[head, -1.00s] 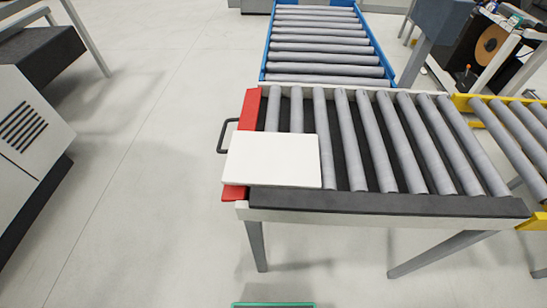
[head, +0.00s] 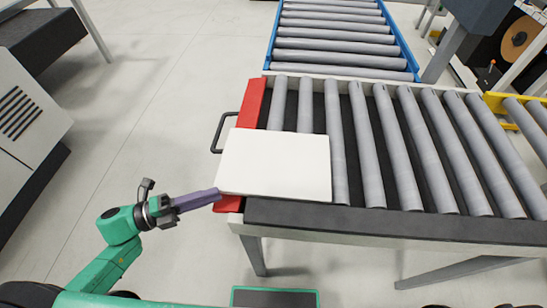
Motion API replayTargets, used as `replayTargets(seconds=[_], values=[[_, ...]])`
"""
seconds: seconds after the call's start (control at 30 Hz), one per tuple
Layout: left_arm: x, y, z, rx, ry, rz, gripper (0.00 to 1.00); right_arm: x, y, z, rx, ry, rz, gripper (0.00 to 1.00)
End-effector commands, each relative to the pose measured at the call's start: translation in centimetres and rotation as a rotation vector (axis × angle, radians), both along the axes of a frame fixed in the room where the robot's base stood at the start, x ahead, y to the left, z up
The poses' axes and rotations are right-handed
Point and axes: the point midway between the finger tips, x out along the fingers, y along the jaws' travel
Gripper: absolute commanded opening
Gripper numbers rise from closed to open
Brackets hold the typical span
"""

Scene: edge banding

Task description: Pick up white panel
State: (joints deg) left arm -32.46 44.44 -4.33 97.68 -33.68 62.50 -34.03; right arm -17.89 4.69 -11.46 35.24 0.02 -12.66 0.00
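The white panel (head: 275,163) lies flat on the near left end of the roller conveyor, over the rollers and partly over the red end piece. Its left edge is by the black handle. My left gripper (head: 216,196) comes in from the left, with its purple fingers pointing right at the panel's near left corner. The fingertips are at or very close to that corner; I cannot tell whether they touch it. The fingers are seen side-on and look like one bar, so their opening is unclear. My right gripper is not in view.
The grey roller conveyor (head: 407,160) has a red end piece (head: 252,105) and a black handle (head: 217,133) at its left. A blue-framed conveyor (head: 268,40) stands behind. A grey machine (head: 30,120) stands at far left. The floor between is clear.

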Motion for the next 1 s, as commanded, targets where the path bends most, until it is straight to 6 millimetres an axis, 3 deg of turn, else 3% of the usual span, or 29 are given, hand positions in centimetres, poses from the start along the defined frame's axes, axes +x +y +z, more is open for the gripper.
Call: replayTargets(seconds=[0.43, 0.63, 0.67, 0.7, 0.73, 1.0], values=[[3.5, -6.1, 0.1, -0.002, 0.001, 0.004, 0.26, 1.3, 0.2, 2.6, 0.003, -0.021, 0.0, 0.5], [3.5, -6.3, -0.2, 0.0, 0.002, 0.003, 0.26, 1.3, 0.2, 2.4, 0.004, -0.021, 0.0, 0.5], [3.5, -6.3, -0.2, 0.0, 0.002, 0.003, 0.22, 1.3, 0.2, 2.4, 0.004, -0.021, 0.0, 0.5], [3.5, -6.3, -0.2, 0.0, 0.003, 0.003, 0.07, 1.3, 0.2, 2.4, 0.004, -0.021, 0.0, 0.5], [3.5, -6.3, -0.2, 0.0, 0.003, 0.003, 0.0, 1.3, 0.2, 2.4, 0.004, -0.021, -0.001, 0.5], [3.5, -6.2, -0.2, 0.0, 0.003, 0.003, 0.0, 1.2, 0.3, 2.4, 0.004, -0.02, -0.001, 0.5]])
